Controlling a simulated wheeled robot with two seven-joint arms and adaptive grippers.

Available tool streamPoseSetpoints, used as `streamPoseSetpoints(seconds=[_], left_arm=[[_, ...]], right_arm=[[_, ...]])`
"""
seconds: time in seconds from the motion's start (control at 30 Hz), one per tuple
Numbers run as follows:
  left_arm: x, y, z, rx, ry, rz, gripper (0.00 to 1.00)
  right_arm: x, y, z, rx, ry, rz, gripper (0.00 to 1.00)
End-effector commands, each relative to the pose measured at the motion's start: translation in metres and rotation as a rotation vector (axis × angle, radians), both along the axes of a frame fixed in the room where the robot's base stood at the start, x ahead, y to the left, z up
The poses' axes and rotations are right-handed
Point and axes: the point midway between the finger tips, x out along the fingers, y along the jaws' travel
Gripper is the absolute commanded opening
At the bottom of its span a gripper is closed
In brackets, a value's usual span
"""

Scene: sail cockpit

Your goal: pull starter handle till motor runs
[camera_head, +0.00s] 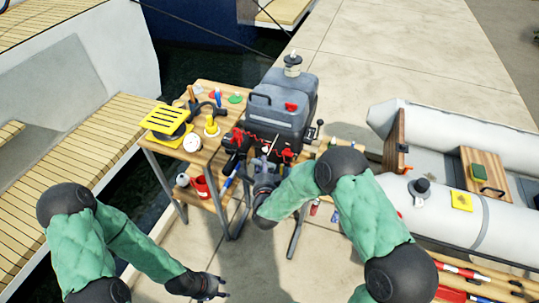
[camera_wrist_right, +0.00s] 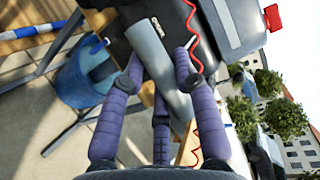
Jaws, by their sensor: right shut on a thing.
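The grey outboard motor (camera_head: 273,108) stands at the right end of the wooden workbench. My right gripper (camera_head: 266,168) is at the motor's front, below the cowl. In the right wrist view, its purple fingers (camera_wrist_right: 160,68) are shut around a grey bar-like part (camera_wrist_right: 151,45) next to the black motor body (camera_wrist_right: 185,22).
The workbench (camera_head: 222,158) carries a yellow slotted item (camera_head: 165,118), a hammer (camera_head: 208,107) and small tools. A red coiled cord (camera_wrist_right: 194,50) hangs by the motor. A blue bucket (camera_wrist_right: 88,75) is below. An inflatable boat (camera_head: 440,215) lies right; water is left.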

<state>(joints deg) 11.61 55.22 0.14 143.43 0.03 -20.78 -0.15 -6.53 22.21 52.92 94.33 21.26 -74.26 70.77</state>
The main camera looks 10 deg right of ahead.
Motion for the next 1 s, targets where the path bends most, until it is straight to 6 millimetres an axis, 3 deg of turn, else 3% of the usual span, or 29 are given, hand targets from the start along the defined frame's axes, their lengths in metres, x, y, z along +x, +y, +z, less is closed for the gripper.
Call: streamPoseSetpoints(seconds=[0.2,0.6,0.63,0.7,1.0], left_arm=[[0.0,0.0,-0.001,0.0,0.0,0.0,0.4],[0.0,0.0,-0.001,0.0,0.0,0.0,0.4],[0.0,0.0,-0.001,0.0,0.0,0.0,0.4],[0.0,0.0,-0.001,0.0,0.0,0.0,0.4],[0.0,0.0,-0.001,0.0,0.0,0.0,0.4]], right_arm=[[-0.022,0.015,-0.002,0.0,0.005,0.005,0.0],[-0.025,0.017,-0.003,0.001,0.007,0.004,0.0],[-0.025,0.017,-0.003,0.001,0.007,0.004,0.36],[-0.025,0.017,-0.003,0.001,0.007,0.004,0.56],[-0.024,0.017,-0.001,0.0,0.004,0.002,0.56]])
